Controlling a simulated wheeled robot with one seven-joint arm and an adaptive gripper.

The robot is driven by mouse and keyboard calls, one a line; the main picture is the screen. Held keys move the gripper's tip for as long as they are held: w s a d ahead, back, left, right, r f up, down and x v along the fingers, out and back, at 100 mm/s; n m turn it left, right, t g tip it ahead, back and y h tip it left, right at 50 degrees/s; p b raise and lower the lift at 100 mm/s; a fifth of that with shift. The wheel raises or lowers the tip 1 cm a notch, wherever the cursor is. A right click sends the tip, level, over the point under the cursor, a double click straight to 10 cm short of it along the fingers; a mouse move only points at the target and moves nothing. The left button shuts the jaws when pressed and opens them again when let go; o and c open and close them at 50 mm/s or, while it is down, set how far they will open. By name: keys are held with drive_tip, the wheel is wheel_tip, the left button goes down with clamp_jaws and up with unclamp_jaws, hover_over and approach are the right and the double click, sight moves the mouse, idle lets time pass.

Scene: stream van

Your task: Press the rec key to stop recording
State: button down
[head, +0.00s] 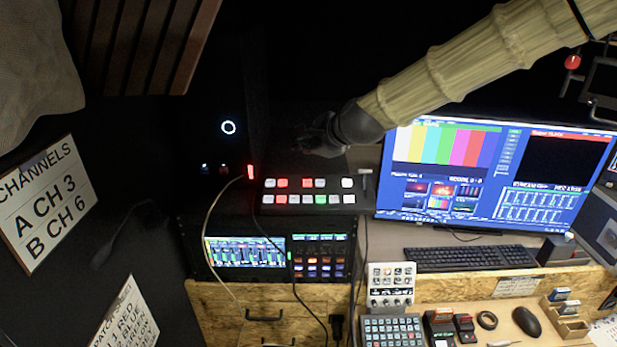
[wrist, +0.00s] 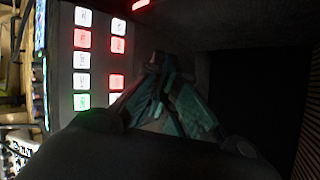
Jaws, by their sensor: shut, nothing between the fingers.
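A dark switcher panel (head: 312,208) with two rows of lit keys, several white, some red and one green, stands left of the monitor. None of its key labels can be read well enough to pick out the rec key. My gripper (head: 308,146) is shut and empty, above and behind the panel in the head view. In the wrist view my gripper (wrist: 162,68) shows dark fingers together, beside the key rows (wrist: 99,60), and they hide part of the panel. I cannot tell the gap between fingertips and keys.
A monitor (head: 498,165) with colour bars and status text stands right, a keyboard (head: 470,257) before it. A rack unit (head: 280,258) with small screens sits below the panel. Cables (head: 215,215) hang over the front. A channels sign (head: 45,203) is at left.

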sight(308, 183)
drive_tip(key=shift+a, duration=0.15)
drive_tip(key=shift+w, duration=0.1)
drive_tip(key=shift+f, duration=0.1)
drive_tip(key=shift+w+f+b, duration=0.3)
drive_tip(key=shift+f+b, duration=0.65)
drive_tip(key=shift+f, duration=0.45)
drive_tip(key=shift+w+f+b, duration=0.35)
drive_tip(key=shift+f+b, duration=0.55)
drive_tip(key=shift+f, duration=0.45)
drive_tip(key=shift+w+f+b, duration=0.3)
drive_tip(key=shift+f+b, duration=0.65)
drive_tip(key=shift+f, duration=0.45)
drive_tip(key=shift+f, duration=0.1)
drive_tip(key=shift+w+f, duration=0.15)
drive_tip(key=shift+f, duration=0.15)
